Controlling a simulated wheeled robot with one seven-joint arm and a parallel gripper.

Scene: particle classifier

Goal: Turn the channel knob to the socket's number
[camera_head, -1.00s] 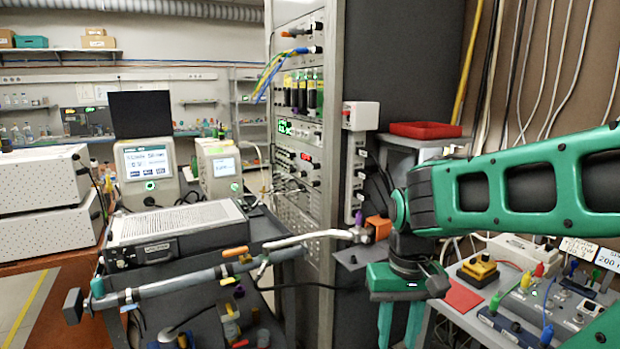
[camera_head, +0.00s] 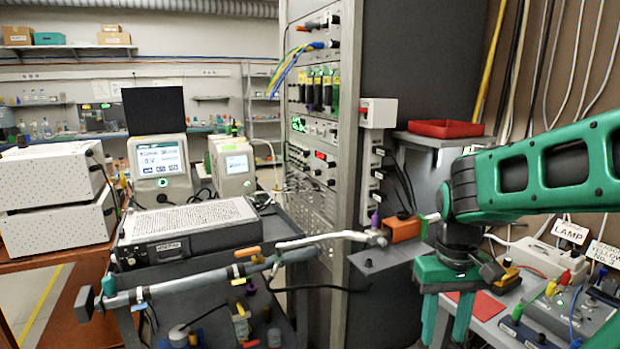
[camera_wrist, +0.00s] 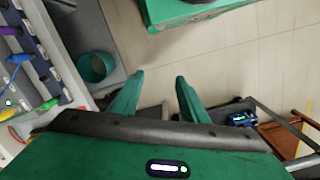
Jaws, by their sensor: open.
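My gripper (camera_head: 446,322) hangs pointing down at lower right in the head view, over the edge of the right bench. Its two green fingers are apart with nothing between them. In the wrist view the fingers (camera_wrist: 160,80) are spread above bare floor. A tall rack (camera_head: 318,160) in the middle of the head view carries several dark knobs and small displays; I cannot tell which knob is the channel knob. At far right a box with coloured sockets (camera_head: 565,305) lies on the bench. The white card (camera_head: 605,255) behind it is cut off, and its number is unclear.
A cart with a grey instrument (camera_head: 187,228) stands at left.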

